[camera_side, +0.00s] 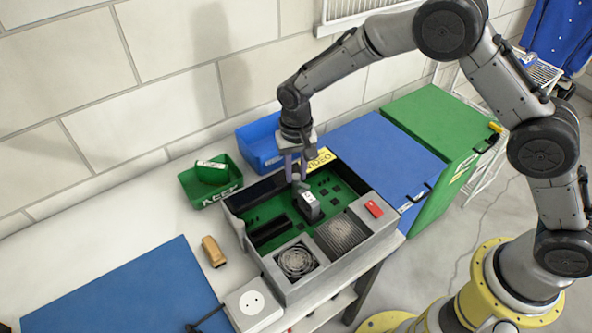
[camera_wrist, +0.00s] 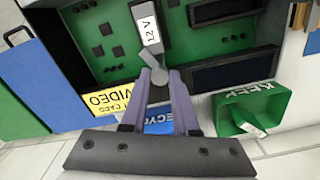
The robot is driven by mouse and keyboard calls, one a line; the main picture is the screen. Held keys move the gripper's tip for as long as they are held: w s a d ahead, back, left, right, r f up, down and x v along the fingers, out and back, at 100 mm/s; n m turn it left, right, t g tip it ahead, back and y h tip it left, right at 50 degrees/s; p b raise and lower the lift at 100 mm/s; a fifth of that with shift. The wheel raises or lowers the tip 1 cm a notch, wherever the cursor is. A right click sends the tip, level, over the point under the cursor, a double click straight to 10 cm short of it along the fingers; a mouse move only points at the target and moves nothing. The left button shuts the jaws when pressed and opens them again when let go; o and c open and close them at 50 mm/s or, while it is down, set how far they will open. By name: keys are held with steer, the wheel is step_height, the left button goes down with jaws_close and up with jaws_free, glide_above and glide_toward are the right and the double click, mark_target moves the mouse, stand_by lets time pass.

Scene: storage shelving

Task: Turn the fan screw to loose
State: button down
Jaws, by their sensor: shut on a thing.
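A grey open case (camera_side: 360,236) with a green circuit board (camera_side: 335,187) lies on the bench. A round fan (camera_side: 297,262) sits in its front left corner, apart from my gripper. My gripper (camera_side: 297,178) points down into the back of the case, beside a dark block with a white top label (camera_side: 308,203). In the wrist view the label reads 12V (camera_wrist: 148,30). My purple fingers (camera_wrist: 160,78) are closed together on a small grey piece (camera_wrist: 148,57) next to this block. The fingertips partly hide it, and I cannot tell for sure whether it is the fan screw.
A green bin marked KEEP (camera_side: 210,180) and a blue bin (camera_side: 262,146) stand behind the case. Blue and green cabinets (camera_side: 385,150) are at the right. A tan object (camera_side: 213,251), a white socket box (camera_side: 252,303) and a blue mat (camera_side: 130,295) lie left.

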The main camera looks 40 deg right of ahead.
mark_target(296, 176)
steer(key=n, duration=1.2)
steer(key=shift+r+n, duration=0.1)
steer(key=shift+n, duration=0.3)
stand_by(0.3)
steer(key=c, duration=0.7)
jaws_free()
step_height(296, 176, up, 14)
steer(key=shift+f, duration=0.1)
